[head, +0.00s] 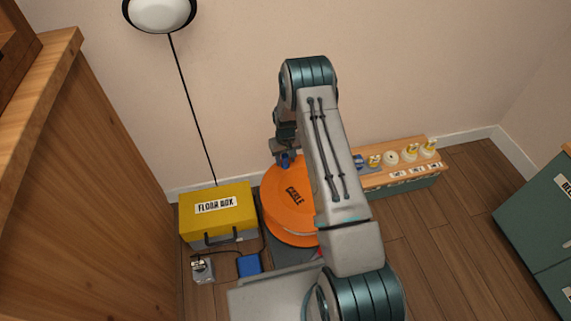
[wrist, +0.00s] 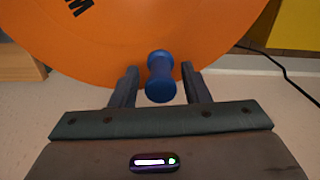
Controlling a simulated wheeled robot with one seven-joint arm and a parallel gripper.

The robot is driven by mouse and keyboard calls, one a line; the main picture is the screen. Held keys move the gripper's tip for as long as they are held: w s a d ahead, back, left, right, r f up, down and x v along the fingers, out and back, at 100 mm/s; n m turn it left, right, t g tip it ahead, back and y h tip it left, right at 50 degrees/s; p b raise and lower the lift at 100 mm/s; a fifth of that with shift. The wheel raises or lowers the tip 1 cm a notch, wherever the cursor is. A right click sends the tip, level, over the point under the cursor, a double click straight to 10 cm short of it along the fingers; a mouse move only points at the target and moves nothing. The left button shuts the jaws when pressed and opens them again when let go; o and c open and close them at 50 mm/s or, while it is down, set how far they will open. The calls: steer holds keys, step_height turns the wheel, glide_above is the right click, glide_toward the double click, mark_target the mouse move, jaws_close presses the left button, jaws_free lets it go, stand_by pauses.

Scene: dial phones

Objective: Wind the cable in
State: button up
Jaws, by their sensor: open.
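The knob also shows in the head view (head: 285,159). In the wrist view the orange reel (wrist: 200,30) fills the top. My gripper (wrist: 160,85) is open, with one finger on each side of the knob and gaps showing. A dark cable (wrist: 283,76) shows at the right of the wrist view.
A yellow box (head: 217,217) labelled "FLOOR BOX" stands left of the reel. A blue block (head: 249,265) and a small grey socket unit (head: 202,270) lie in front of it. A wooden rack (head: 400,163) with several plugs is right. A green cabinet (head: 540,222) stands far right.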

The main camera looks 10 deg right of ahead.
steer(key=shift+f, duration=0.75)
jaws_close()
steer(key=shift+a, duration=0.15)
